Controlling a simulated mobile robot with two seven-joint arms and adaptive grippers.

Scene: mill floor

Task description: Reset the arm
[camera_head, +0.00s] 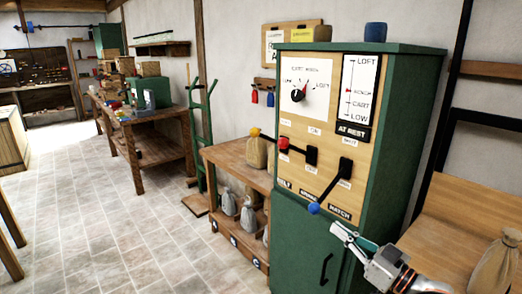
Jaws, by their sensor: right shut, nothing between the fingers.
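A green cabinet with a wooden panel (341,119) stands at centre right. Its panel carries a dial (299,95) and a vertical scale (360,90) marked LOFT to LOW, with a sign AT REST (352,131) below. Levers stick out of the panel: one ends in a blue knob (314,208) and slopes down to the left, one in a red knob (283,143), and a yellow knob (255,132) shows further left. My right gripper (341,232) is shut and empty, in front of the cabinet, right of and below the blue knob, apparently apart from it. My left gripper is out of view.
A wooden bench (235,155) with sacks on and under it stands left of the cabinet. A green hand truck (201,130) leans by the wall. A tan sack (495,265) sits at lower right, beside wooden boards. The tiled floor (120,230) at left is clear.

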